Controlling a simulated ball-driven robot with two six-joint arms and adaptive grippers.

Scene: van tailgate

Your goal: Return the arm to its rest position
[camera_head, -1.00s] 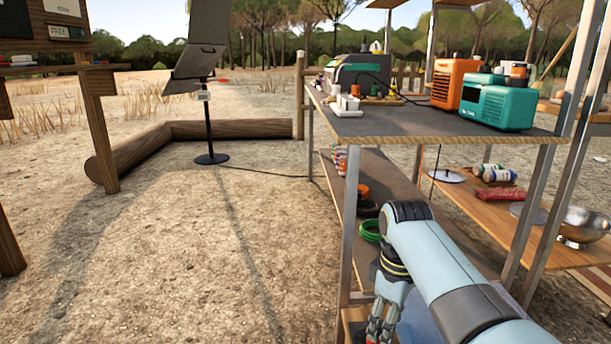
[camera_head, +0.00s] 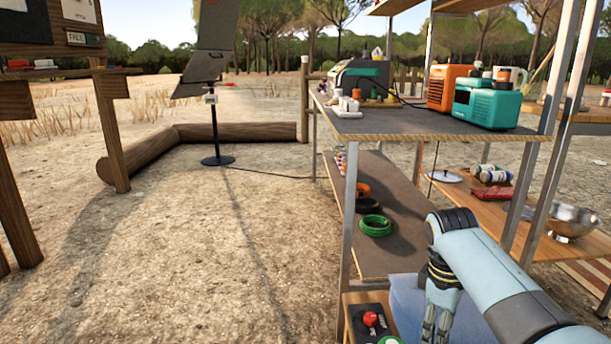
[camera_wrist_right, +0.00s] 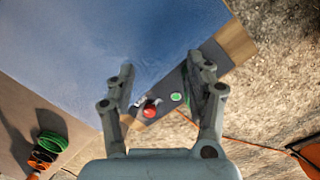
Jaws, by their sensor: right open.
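My right arm comes in from the lower right of the head view. Its gripper (camera_head: 436,322) points down at the bottom edge, over the low end of the shelf unit. In the right wrist view the gripper (camera_wrist_right: 163,85) has its two fingers apart with nothing held between them. Beyond the fingertips is a dark control box (camera_wrist_right: 160,108) with a red knob (camera_wrist_right: 150,110) and a green button (camera_wrist_right: 176,97). The box also shows in the head view (camera_head: 360,325), left of the gripper. My left gripper is not in view.
A blue sheet (camera_head: 405,300) lies beside the box. Green coils (camera_head: 375,225) lie on the middle shelf (camera_head: 395,260). The top shelf (camera_head: 390,122) holds an orange machine (camera_head: 450,85) and a teal machine (camera_head: 488,106). A metal bowl (camera_head: 570,222) stands at right.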

